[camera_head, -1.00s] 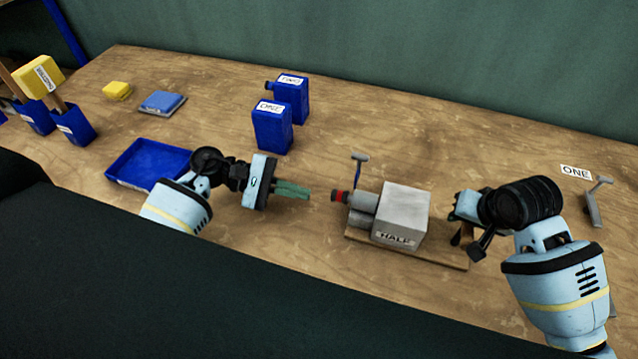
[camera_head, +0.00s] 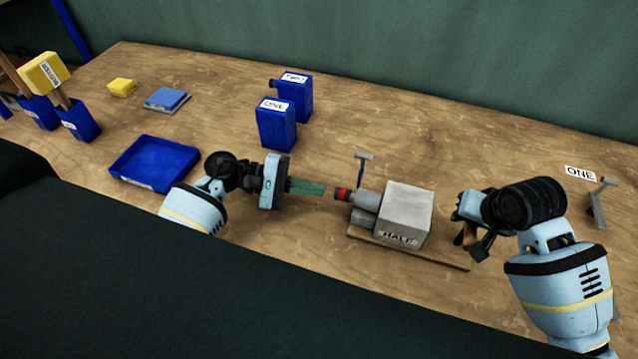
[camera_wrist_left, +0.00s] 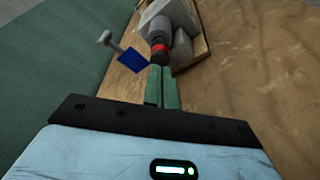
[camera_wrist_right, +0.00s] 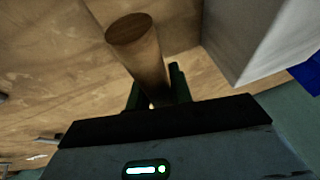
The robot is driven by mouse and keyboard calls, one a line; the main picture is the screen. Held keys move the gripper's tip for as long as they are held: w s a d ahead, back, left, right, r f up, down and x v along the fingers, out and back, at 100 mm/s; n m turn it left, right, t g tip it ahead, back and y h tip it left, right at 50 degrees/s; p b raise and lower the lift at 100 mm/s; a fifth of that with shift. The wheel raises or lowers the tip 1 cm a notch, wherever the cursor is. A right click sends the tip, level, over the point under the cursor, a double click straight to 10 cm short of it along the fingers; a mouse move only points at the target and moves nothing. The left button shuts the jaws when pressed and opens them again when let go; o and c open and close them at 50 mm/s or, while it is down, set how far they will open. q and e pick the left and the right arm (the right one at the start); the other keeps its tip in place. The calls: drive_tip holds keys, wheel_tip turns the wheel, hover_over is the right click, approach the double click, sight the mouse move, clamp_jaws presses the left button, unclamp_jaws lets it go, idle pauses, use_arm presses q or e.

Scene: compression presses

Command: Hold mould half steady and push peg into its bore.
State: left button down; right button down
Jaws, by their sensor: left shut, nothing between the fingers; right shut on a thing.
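The grey mould half (camera_head: 407,212), labelled HALF, sits on a wooden board (camera_head: 430,254). A grey peg (camera_head: 366,199) with a red band and dark end sticks out of its left face; its depth in the bore is hidden. My left gripper (camera_head: 323,189) is shut and empty, its green fingertips pointing at the peg's end. In the left wrist view the fingertips (camera_wrist_left: 162,70) are very close to the red-banded end (camera_wrist_left: 158,50); I cannot tell whether they touch. My right gripper (camera_head: 463,228) is shut on a round wooden handle (camera_wrist_right: 142,48) at the board's right end.
A small T-topped stand (camera_head: 361,168) with a blue part is behind the peg. Blue containers ONE (camera_head: 276,127) and TWO (camera_head: 295,98) stand further back. A blue tray (camera_head: 153,163) lies left. A grey bracket (camera_head: 598,204) stands right.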

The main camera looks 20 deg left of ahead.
use_arm(q)
drive_tip(key=shift+x, duration=0.95)
use_arm(e)
drive_tip(key=shift+r, duration=0.1)
use_arm(q)
drive_tip(key=shift+d, duration=0.55)
drive_tip(key=shift+a, duration=0.15)
drive_tip(key=shift+a, duration=1.4)
drive_tip(key=v, duration=1.2)
use_arm(e)
drive_tip(key=c, duration=1.2)
unclamp_jaws()
drive_tip(key=shift+o, duration=0.2)
